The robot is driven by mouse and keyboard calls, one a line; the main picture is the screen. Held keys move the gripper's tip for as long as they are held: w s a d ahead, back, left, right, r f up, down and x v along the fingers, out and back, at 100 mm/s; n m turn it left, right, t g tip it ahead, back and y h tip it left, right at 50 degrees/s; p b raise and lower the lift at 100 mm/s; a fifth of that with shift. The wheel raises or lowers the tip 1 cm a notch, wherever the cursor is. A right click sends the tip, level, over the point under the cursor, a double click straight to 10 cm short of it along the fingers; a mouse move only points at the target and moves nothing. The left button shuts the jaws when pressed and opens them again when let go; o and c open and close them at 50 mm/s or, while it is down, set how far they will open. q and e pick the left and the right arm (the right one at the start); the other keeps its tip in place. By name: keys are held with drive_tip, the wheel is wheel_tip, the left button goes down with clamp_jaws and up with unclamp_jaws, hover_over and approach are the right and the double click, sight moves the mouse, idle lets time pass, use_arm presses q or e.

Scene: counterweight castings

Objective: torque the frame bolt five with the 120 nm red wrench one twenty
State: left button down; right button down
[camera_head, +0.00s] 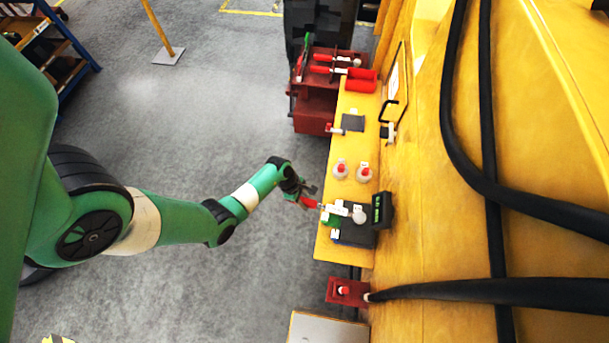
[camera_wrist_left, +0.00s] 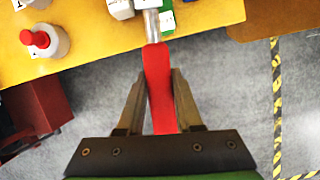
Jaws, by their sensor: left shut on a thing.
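My left gripper (camera_head: 304,197) is shut on the red handle of a wrench (camera_head: 311,204) at the near edge of the yellow shelf. In the left wrist view the red handle (camera_wrist_left: 159,88) stands between the two fingers (camera_wrist_left: 160,105), and its metal shaft runs over the shelf. The far end lies at a dark device (camera_head: 352,238) with a green-lit display (camera_head: 382,209); whether it rests on the device I cannot tell. White tags and a green piece sit beside it. I cannot read the wrench's marking or make out which bolt is frame bolt five. My right gripper is out of view.
Two white containers with red tops (camera_head: 340,169) stand on the yellow shelf (camera_head: 325,240). A red cart (camera_head: 312,118) with red-handled tools is at the back. A red bracket (camera_head: 334,287) is below the shelf. Black hoses (camera_head: 480,292) cross the yellow machine.

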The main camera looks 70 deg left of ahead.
use_arm(q)
drive_tip(key=shift+w+d+r, duration=0.15)
drive_tip(key=shift+r, duration=0.15)
drive_tip(key=shift+r+p, duration=0.3)
drive_tip(key=shift+t, duration=0.3)
idle(0.6)
drive_tip(key=shift+a+r+h+p, duration=0.15)
drive_tip(key=shift+a+r+p, duration=0.05)
drive_tip(key=shift+r+p, duration=0.4)
drive_tip(key=shift+a+r+h+p, duration=0.15)
drive_tip(key=shift+r+p, duration=0.4)
drive_tip(key=shift+p, duration=0.05)
idle(0.5)
idle(0.3)
